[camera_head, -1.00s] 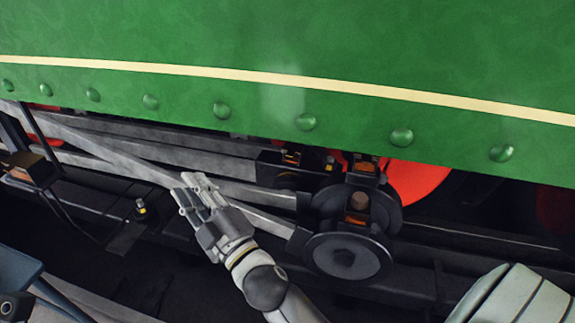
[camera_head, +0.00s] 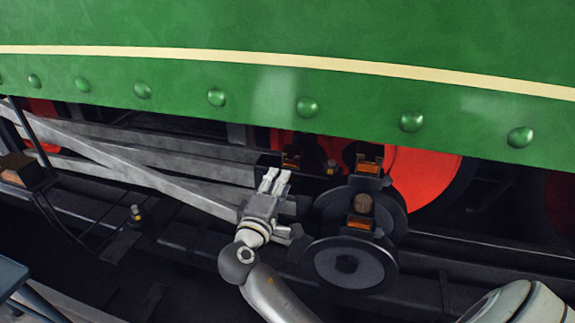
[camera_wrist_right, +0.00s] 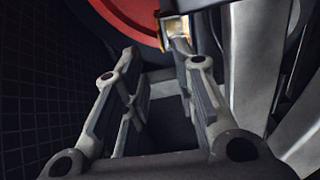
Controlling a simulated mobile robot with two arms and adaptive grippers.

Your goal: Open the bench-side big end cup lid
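Several small dark cups with orange-brown sides show on the rods under the green tram side. One cup (camera_head: 291,160) is just beyond my right gripper's fingertips; one (camera_head: 368,165) is further right, and one (camera_head: 360,222) is on the front round crank end. I cannot tell which is the bench-side one, or whether its lid is shut. My right gripper (camera_head: 275,176) points up at the first cup, with its fingers apart and nothing visible between them. In the wrist view a bright brass-coloured cup (camera_wrist_right: 176,30) shows ahead of the fingers (camera_wrist_right: 155,65). My left gripper is not in view.
The riveted green side panel (camera_head: 300,75) hangs over the cups. Grey rods (camera_head: 130,160) run in from the left. A round dark crank end (camera_head: 349,265) stands close right of my right gripper. Red wheels (camera_head: 425,185) are behind.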

